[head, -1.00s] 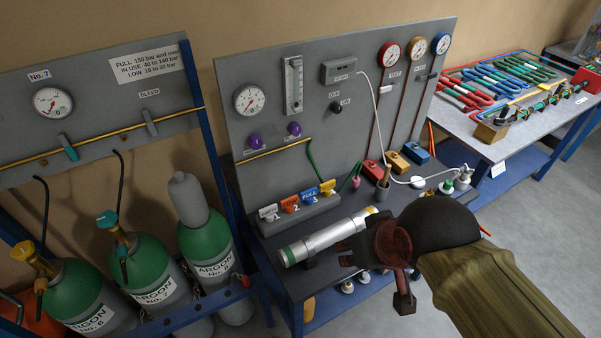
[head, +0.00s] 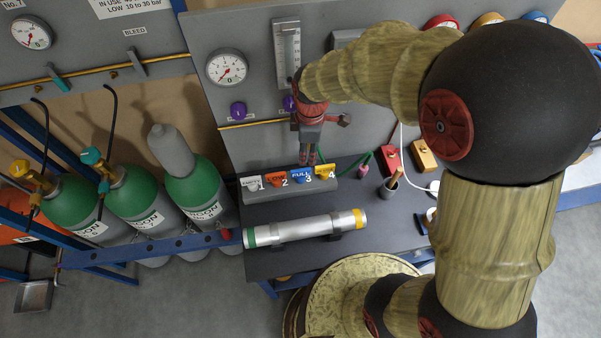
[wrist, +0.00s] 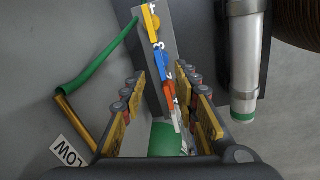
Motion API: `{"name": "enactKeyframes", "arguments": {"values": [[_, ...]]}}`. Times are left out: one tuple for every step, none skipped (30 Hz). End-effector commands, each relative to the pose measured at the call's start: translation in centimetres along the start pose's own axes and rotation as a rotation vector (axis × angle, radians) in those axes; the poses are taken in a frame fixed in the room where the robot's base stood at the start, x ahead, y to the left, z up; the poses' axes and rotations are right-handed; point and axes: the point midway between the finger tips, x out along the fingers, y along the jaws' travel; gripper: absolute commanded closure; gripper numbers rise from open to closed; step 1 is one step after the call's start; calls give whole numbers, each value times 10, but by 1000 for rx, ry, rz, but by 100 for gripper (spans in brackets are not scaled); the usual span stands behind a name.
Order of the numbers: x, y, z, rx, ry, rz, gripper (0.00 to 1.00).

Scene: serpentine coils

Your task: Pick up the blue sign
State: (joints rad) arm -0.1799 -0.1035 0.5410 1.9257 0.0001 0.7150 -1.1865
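The blue sign (head: 301,176), marked FULL 3, stands upright on a grey rack (head: 287,193). It is between the orange LOW 2 sign (head: 277,179) and the yellow 4 sign (head: 326,171). My gripper (head: 308,160) points down just above the rack near the blue sign, and appears apart from it. In the wrist view my gripper (wrist: 165,88) is open, with its two fingers spread to either side of the row. The blue sign (wrist: 160,69) shows there ahead of and between the fingertips. Nothing is held.
A white sign (head: 253,184) stands at the rack's left end. A silver cylinder (head: 305,229) lies in front of the rack. The grey gauge panel (head: 255,107) rises close behind my gripper. A cup of tools (head: 391,187) stands to the right.

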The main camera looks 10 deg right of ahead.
Motion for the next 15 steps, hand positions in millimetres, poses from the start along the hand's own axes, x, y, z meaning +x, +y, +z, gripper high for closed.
{"name": "enactKeyframes", "arguments": {"values": [[14, 0, -4, -55, -8, -22, 70], [20, 1, -6, -85, -10, -30, 70], [28, 1, -9, -120, -13, -40, 70], [33, 1, -10, -143, -15, -46, 70], [37, 2, -11, -161, -16, -50, 70], [41, 2, -12, -181, -16, -54, 70], [44, 2, -13, -191, -17, -57, 70], [47, 1, -13, -200, -18, -60, 70], [51, 1, -14, -207, -18, -63, 70], [54, 1, -14, -210, -19, -64, 70], [58, 0, -14, -211, -19, -65, 70], [62, 0, -14, -212, -19, -65, 70], [65, 0, -14, -211, -18, -64, 70], [68, 0, -14, -211, -18, -63, 70], [72, 0, -14, -211, -18, -63, 70]]}}
